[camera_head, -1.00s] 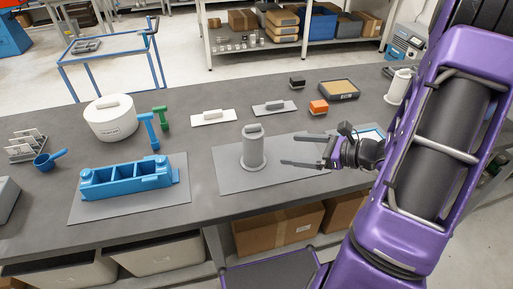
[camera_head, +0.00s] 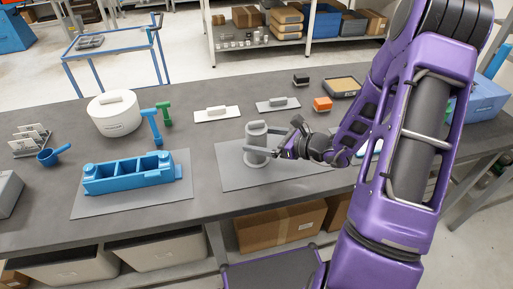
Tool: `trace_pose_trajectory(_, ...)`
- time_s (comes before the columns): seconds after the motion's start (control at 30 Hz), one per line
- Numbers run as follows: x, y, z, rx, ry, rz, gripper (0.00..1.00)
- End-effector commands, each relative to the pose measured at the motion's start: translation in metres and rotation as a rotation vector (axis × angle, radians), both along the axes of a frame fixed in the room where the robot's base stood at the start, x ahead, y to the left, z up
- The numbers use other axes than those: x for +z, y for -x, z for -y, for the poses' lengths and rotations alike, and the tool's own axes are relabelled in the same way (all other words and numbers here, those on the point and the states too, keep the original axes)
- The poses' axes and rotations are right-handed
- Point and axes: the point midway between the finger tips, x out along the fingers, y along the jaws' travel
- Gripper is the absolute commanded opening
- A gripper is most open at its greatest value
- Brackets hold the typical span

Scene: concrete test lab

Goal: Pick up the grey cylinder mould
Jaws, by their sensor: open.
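The grey cylinder mould (camera_head: 256,143) stands upright on a grey mat (camera_head: 235,178) in the middle of the bench, with a round base flange and a handle on top. My gripper (camera_head: 279,141) is open and reaches in from the right, its fingers level with the mould's right side. One finger overlaps the upper part of the mould in the picture and the other passes near its lower front. I cannot tell whether either finger touches it.
A blue three-part mould (camera_head: 130,178) lies on another mat at the left. Bare bench lies between the two mats.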

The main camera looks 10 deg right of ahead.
Motion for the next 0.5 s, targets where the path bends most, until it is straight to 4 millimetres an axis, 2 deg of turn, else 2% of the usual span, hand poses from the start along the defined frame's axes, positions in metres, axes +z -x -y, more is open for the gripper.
trace_pose_trajectory(0.2,-0.007,-0.023,-0.024,0.004,0.000,0.000,1.00)
trace_pose_trajectory(0.5,-0.010,-0.031,-0.030,0.001,0.000,0.000,1.00)
